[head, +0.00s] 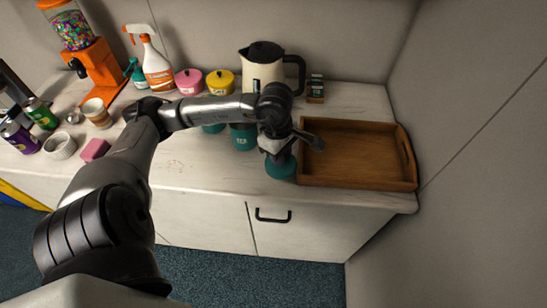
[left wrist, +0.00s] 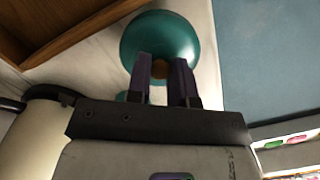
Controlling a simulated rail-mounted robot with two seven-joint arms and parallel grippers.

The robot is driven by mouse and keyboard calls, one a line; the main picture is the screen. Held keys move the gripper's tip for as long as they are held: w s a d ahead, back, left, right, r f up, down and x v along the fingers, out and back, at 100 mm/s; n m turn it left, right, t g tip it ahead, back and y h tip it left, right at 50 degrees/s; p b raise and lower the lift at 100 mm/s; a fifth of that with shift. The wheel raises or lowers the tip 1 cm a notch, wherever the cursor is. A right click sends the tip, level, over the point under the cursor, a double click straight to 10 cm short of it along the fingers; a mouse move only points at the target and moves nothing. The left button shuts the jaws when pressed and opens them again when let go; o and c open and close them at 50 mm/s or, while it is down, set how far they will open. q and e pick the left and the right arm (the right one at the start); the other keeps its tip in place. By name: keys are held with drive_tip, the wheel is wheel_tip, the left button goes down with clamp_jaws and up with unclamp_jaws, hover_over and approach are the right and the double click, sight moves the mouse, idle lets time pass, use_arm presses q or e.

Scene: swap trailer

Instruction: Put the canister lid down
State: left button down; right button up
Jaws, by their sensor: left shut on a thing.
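My left gripper (head: 280,157) is shut on the small brown knob of a teal canister lid (head: 281,168). In the left wrist view the round lid (left wrist: 160,38) shows beyond the two fingertips (left wrist: 161,70), with the knob between them. The lid is at the counter's front part, just left of the wooden tray; I cannot tell whether it touches the counter. A teal canister (head: 243,137) stands behind and left of it, its top partly hidden by my arm. Another teal canister (head: 213,128) is mostly hidden. My right gripper is not in view.
The wooden tray (head: 350,183) is empty at the right. A kettle (head: 262,70), a small box (head: 316,88), pink (head: 188,83) and yellow (head: 220,82) canisters and a spray bottle (head: 157,68) stand behind. A pink sponge (head: 95,150) lies left. The counter (head: 205,177) left of the lid is clear.

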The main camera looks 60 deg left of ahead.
use_arm(q)
drive_tip(key=shift+s+a+f+p, duration=0.2)
drive_tip(key=shift+a+f, duration=0.3)
drive_tip(key=shift+a, duration=0.25)
drive_tip(key=shift+s+a+f+p, duration=0.2)
drive_tip(key=shift+a+f, duration=0.25)
drive_tip(key=shift+a, duration=0.3)
wheel_tip(320, 180, down, 4)
drive_tip(key=shift+r+p, duration=0.25)
drive_tip(key=shift+p, duration=0.5)
drive_tip(key=shift+f, duration=0.25)
drive_tip(key=shift+f+b, duration=0.2)
drive_tip(key=shift+b, duration=0.1)
drive_tip(key=c, duration=1)
unclamp_jaws()
drive_tip(key=shift+r, duration=0.1)
